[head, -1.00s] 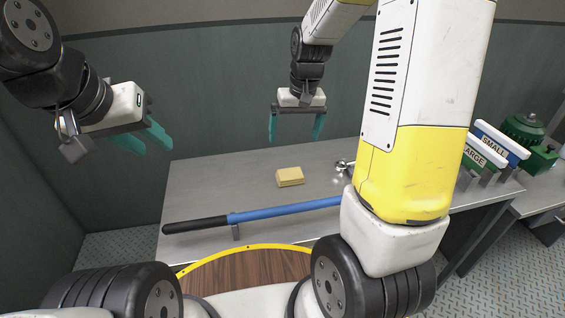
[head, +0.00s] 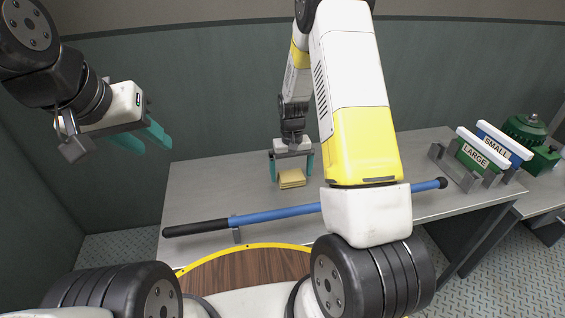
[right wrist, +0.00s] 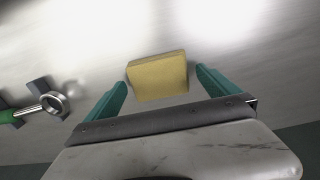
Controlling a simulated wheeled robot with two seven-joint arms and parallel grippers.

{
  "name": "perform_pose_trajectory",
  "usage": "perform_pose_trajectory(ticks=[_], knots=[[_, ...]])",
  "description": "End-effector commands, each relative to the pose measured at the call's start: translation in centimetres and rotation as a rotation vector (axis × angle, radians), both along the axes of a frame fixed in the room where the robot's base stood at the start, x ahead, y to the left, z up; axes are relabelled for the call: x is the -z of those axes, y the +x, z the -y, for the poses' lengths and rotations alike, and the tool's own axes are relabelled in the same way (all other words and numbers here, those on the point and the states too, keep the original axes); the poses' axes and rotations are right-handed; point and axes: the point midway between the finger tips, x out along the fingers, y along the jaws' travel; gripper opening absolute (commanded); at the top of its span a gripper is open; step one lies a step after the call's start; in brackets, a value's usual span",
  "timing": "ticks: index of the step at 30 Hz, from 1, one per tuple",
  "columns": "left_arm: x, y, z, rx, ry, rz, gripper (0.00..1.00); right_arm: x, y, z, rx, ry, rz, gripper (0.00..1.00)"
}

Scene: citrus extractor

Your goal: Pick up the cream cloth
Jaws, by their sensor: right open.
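The cream cloth (head: 291,179) is a folded, pale yellow block lying on the grey metal table. It also shows in the right wrist view (right wrist: 158,77). My right gripper (head: 292,174) is open above the cloth, with its teal fingers toward either side of it. In the right wrist view the cloth lies ahead between the open fingertips (right wrist: 162,78), with no clear contact. My left gripper (head: 155,140) is open and empty, raised in the air left of the table.
A blue bar with a black grip (head: 270,215) runs along the table's front edge. Signs reading LARGE (head: 475,158) and SMALL (head: 496,146) stand in holders at the right, near a green machine (head: 527,132). A metal ring tool (right wrist: 52,103) lies beside the cloth.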

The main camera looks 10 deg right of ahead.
Motion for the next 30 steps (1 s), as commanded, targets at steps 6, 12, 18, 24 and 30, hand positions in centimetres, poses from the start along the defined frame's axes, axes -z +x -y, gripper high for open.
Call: perform_pose_trajectory(ticks=[6, 12, 18, 24, 30], knots=[[0.0, 0.0, 0.0, 0.000, 0.000, 0.000, 0.36, 0.8, 0.0, 0.0, 0.000, 0.000, 0.001, 1.00], [0.0, 0.0, 0.0, 0.000, 0.000, 0.000, 0.36, 0.7, 0.0, 0.0, -0.001, 0.000, 0.001, 0.80], [0.0, 0.0, 0.0, 0.000, 0.000, 0.000, 0.36, 0.7, 0.0, 0.0, -0.001, 0.000, 0.001, 0.42], [0.0, 0.0, 0.0, 0.000, 0.000, 0.000, 0.36, 0.7, 0.0, 0.0, -0.001, 0.000, 0.001, 0.41], [0.0, 0.0, 0.0, 0.000, 0.000, 0.000, 0.36, -1.5, 0.1, 0.0, -0.001, 0.000, 0.005, 0.41]])
